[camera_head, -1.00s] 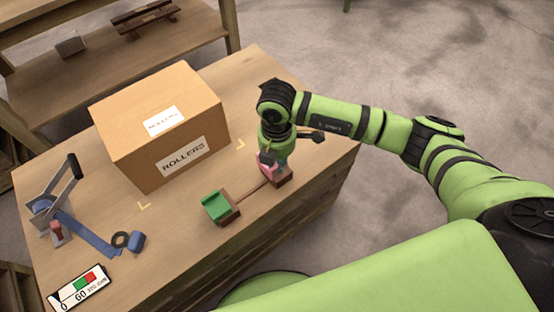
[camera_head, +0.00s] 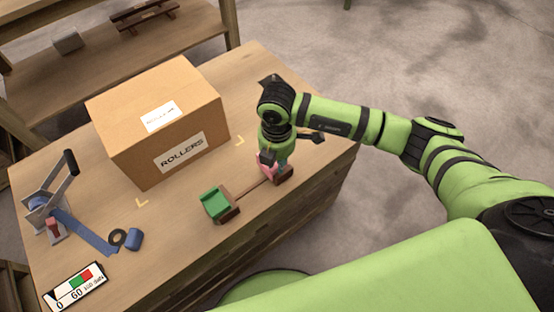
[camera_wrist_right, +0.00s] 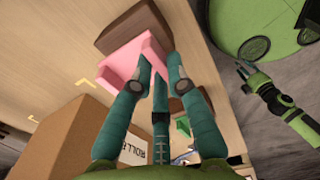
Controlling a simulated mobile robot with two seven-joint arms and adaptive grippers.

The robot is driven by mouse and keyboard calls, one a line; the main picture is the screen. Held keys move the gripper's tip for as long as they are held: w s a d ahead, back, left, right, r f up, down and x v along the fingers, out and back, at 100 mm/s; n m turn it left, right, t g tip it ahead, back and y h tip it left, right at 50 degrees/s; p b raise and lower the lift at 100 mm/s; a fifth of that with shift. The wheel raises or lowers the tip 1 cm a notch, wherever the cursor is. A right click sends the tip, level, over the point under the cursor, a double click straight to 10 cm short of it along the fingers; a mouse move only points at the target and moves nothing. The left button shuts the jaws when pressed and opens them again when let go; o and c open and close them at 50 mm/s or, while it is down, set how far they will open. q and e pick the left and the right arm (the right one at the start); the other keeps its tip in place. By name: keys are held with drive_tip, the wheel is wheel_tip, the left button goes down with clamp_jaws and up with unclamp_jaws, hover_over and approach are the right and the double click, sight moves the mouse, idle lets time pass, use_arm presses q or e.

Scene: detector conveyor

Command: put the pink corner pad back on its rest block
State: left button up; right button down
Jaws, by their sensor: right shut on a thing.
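The pink corner pad (camera_head: 266,165) is L-shaped and also shows in the right wrist view (camera_wrist_right: 122,68). My right gripper (camera_head: 273,157) points down over the table and is shut on the pad; its teal fingers (camera_wrist_right: 159,72) meet the pad's edge in the wrist view. The brown rest block (camera_head: 285,176) is right at the pad, and in the wrist view (camera_wrist_right: 128,24) the pad overlaps it. I cannot tell whether the pad rests fully on it. My left gripper (camera_wrist_right: 245,73) shows small at the right of the wrist view; its opening is unclear.
A green corner pad (camera_head: 214,203) sits on another brown block, joined by a brown strip (camera_head: 251,187). A large ROLLERS carton (camera_head: 160,125) stands behind. A tape dispenser (camera_head: 48,205), blue roll (camera_head: 134,239) and label card (camera_head: 76,287) lie left. Table's right edge is close.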

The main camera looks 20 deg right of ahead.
drive_tip(key=shift+f+b, duration=0.35)
drive_tip(key=shift+f, duration=0.25)
drive_tip(key=shift+f, duration=0.35)
drive_tip(key=shift+f+b, duration=0.3)
drive_tip(key=shift+b, duration=0.2)
drive_tip(key=c, duration=1.3)
unclamp_jaws()
drive_tip(key=shift+o, duration=0.8)
wheel_tip(320, 180, up, 8)
drive_tip(key=shift+d, duration=0.1)
drive_tip(key=shift+r, duration=0.1)
